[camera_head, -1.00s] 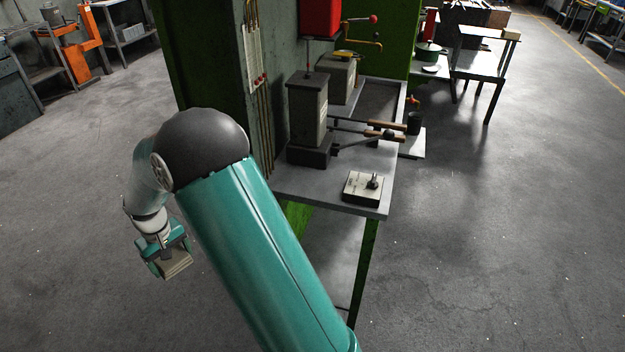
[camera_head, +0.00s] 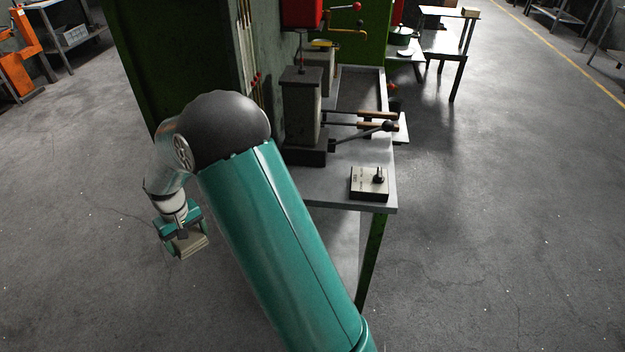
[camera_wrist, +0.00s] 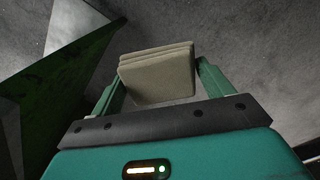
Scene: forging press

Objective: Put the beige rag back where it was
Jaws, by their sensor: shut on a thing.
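The beige rag (camera_wrist: 158,78) is a folded, layered pad between the two green fingers of my gripper (camera_wrist: 160,88) in the wrist view. In the head view my gripper (camera_head: 183,240) hangs low at the left, over open floor, with the rag (camera_head: 188,246) at its end. My gripper is shut on the rag and holds it clear of any surface.
A grey workbench (camera_head: 335,188) stands right of my arm. It carries a control box with a knob (camera_head: 369,183), a dark upright block (camera_head: 302,105) and wooden-handled tools (camera_head: 362,118). A farther table (camera_head: 447,50) bears a small beige block (camera_head: 471,12).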

